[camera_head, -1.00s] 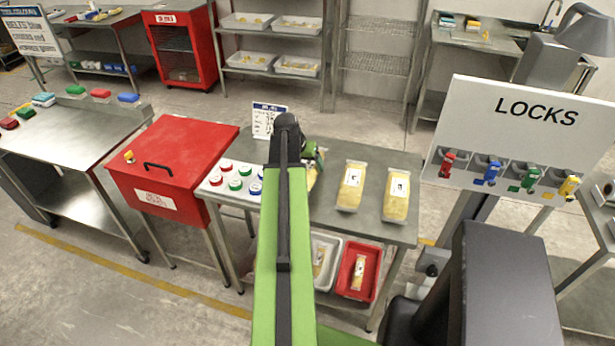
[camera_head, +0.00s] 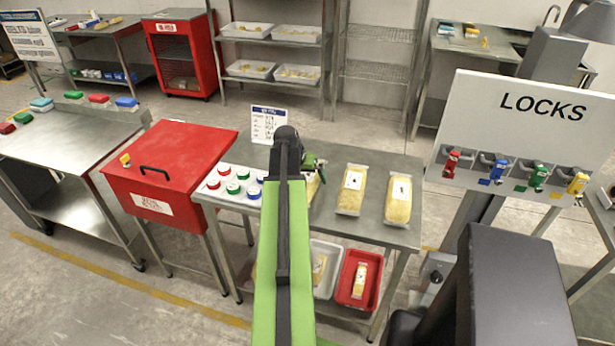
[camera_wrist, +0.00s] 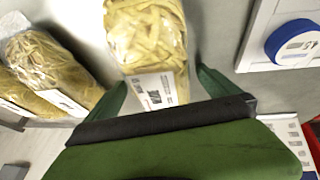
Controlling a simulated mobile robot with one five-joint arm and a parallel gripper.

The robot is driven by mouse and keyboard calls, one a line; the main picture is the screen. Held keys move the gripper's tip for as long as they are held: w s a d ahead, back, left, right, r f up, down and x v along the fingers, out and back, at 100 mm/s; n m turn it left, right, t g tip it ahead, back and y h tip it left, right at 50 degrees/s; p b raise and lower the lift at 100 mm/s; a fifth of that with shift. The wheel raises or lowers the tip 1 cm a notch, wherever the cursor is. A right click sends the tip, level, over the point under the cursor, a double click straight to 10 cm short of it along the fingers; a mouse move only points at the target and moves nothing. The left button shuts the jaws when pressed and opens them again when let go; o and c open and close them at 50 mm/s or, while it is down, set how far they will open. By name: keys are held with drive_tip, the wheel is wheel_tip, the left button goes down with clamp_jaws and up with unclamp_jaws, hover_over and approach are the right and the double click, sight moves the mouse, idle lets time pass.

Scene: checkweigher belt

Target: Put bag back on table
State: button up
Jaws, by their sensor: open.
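A clear bag of pale yellow pasta-like pieces with a white label (camera_wrist: 148,35) lies on the grey table, between the green fingers of my gripper (camera_wrist: 163,80) in the wrist view. The fingers are apart, one on each side of the bag; I cannot tell whether they touch it. In the head view my gripper (camera_head: 314,163) is over the table (camera_head: 330,218), and my arm hides most of this bag (camera_head: 313,187). Two similar bags, one nearer (camera_head: 351,192) and one farther right (camera_head: 398,199), lie on the table.
A white tray of red, green and blue round pieces (camera_head: 216,198) adjoins the table's left side, beside a red lidded box (camera_head: 180,160). A sign (camera_head: 268,122) stands at the back. Below are a grey bin (camera_head: 327,290) and a red bin (camera_head: 345,292), each with a bag. A LOCKS board (camera_head: 480,125) stands right.

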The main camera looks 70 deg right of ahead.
drive_tip(key=p+v, duration=1.1)
drive_tip(key=v, duration=0.1)
drive_tip(key=shift+r, duration=0.15)
drive_tip(key=shift+w, duration=0.1)
drive_tip(key=w+a+f+n+t+y, duration=0.2)
drive_tip(key=w+a+n, duration=0.6)
drive_tip(key=w+a, duration=1.75)
drive_tip(key=w+a+n+y, duration=0.1)
drive_tip(key=a+n, duration=0.3)
drive_tip(key=a, duration=1.4)
drive_tip(key=w+a+n+y, duration=0.1)
drive_tip(key=w+a+n, duration=0.2)
drive_tip(key=a, duration=1.5)
drive_tip(key=shift+a+f+n+g+y, duration=0.2)
drive_tip(key=shift+n+g+y, duration=0.1)
drive_tip(key=shift+n, duration=0.7)
